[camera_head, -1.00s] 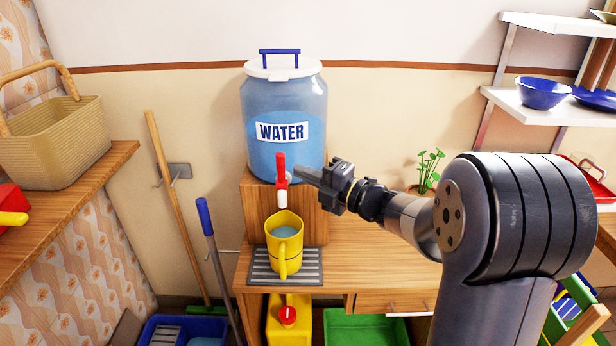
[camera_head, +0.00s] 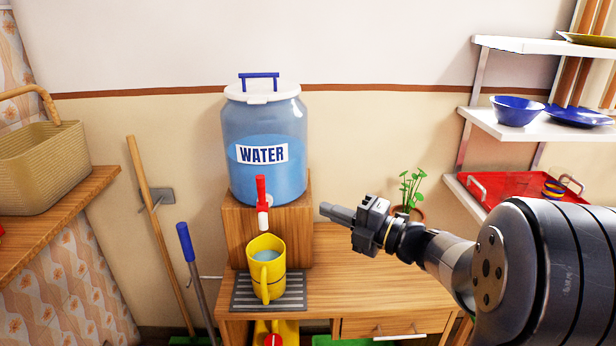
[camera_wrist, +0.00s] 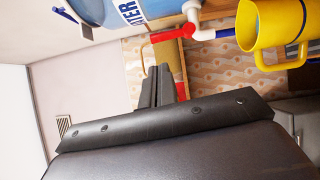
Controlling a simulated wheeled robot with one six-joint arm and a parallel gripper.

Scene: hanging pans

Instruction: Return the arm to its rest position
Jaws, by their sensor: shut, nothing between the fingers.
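My gripper (camera_head: 338,214) is shut and empty, held in the air right of the red-handled tap (camera_head: 262,203) and apart from it. In the wrist view, the shut fingers (camera_wrist: 158,88) show in the middle. A yellow mug (camera_head: 263,282) with water in it stands upright on the grey slatted mat below the tap. The blue water jar (camera_head: 267,185), labelled WATER, stands on a wooden box behind. The mug also shows at the upper right of the wrist view (camera_wrist: 262,20), near the tap's red handle (camera_wrist: 172,34).
A wooden cabinet (camera_head: 350,290) stretches right of the mug, with a potted plant (camera_head: 411,188) behind my gripper. White shelves (camera_head: 545,128) hold blue dishes at the right, above a red tray (camera_head: 505,186). A basket (camera_head: 42,165) sits at the left, with a broom stick (camera_head: 155,220) beside it.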

